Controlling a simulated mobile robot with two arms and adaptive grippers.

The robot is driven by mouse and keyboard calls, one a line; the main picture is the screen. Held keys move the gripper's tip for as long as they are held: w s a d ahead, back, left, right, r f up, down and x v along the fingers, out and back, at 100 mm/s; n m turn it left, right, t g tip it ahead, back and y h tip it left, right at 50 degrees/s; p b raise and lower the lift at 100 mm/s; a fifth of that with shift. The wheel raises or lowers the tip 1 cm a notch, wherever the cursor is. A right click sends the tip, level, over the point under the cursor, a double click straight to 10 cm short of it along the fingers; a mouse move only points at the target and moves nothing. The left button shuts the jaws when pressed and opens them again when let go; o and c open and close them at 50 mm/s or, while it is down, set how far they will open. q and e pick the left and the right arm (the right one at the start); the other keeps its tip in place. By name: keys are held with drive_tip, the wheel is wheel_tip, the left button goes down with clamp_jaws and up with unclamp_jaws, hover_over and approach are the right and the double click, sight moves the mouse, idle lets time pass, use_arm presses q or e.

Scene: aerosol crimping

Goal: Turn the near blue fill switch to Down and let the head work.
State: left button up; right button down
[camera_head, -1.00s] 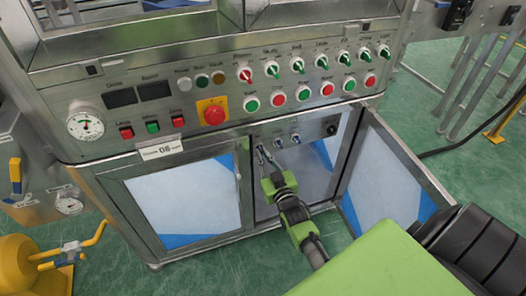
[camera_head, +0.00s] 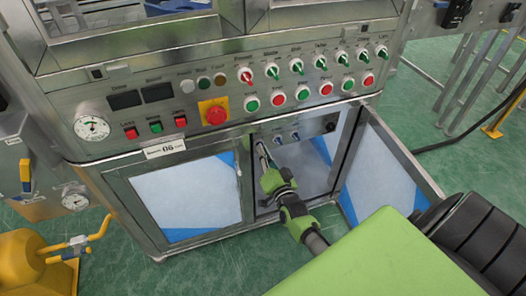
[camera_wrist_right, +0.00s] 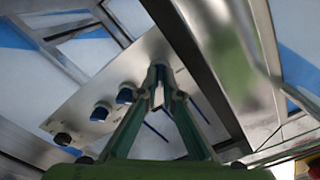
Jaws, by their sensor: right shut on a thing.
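The small fill panel (camera_head: 307,133) is set inside the open cabinet, under the main control panel. My right gripper (camera_head: 262,150) reaches into the cabinet and is shut at the left end of the row of small switches. Its fingertips (camera_wrist_right: 158,73) hide the near blue fill switch, so I cannot read its setting. Two other blue switches, the middle one (camera_wrist_right: 125,95) and the far one (camera_wrist_right: 100,112), stand free beside the gripper in the wrist view. My left gripper is not in view.
A black knob (camera_head: 331,127) sits at the panel's right end. The open cabinet door (camera_head: 385,180) stands to the right of my arm, and the closed door (camera_head: 186,200) is at left. Several buttons and switches line the main panel (camera_head: 225,95) above.

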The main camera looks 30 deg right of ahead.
drive_tip(key=shift+m, duration=0.6)
drive_tip(key=c, duration=2.2)
unclamp_jaws()
drive_tip(key=v, duration=1.2)
drive_tip(key=shift+a, duration=0.1)
